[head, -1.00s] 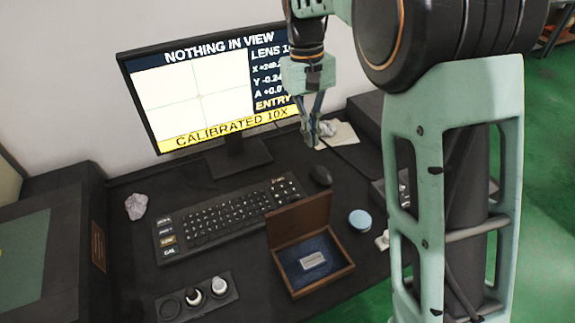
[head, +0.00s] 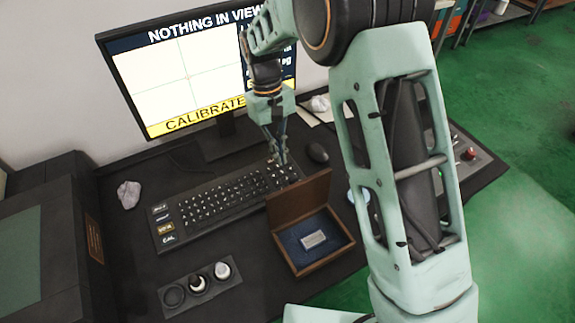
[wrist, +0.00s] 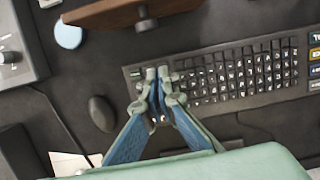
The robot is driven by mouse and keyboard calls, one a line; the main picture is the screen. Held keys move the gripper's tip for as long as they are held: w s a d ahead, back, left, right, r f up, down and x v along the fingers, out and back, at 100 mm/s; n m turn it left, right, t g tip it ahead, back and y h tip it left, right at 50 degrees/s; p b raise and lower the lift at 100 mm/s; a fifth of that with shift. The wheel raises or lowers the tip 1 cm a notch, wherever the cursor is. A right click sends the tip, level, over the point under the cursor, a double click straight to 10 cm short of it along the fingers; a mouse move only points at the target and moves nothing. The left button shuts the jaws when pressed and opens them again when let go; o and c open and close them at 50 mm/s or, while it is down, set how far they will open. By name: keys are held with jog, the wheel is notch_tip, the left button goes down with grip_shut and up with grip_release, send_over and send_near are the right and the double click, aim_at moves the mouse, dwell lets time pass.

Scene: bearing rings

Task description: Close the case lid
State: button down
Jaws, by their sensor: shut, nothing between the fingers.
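The wooden case (head: 310,255) stands open on the dark desk, with a metal block (head: 313,239) lying on its blue lining. Its lid (head: 300,197) stands up at the back edge, on the side toward the keyboard. In the wrist view the lid (wrist: 100,14) shows at the top edge, and the inside of the case is hidden. My gripper (head: 282,160) is shut and empty, pointing down above the right end of the keyboard, behind the lid and apart from it. It also shows in the wrist view (wrist: 157,78).
A keyboard (head: 225,203) lies behind the case, with a mouse (head: 317,152) to its right. A monitor (head: 190,80) stands at the back. A holder with small cylinders (head: 199,286) lies left of the case. A blue round disc (wrist: 69,32) lies near the lid.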

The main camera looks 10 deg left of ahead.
aim_at(296, 196)
jog(key=shift+s+d+f, duration=0.15)
jog(key=shift+s+d, duration=1.15)
jog(key=shift+s, duration=0.3)
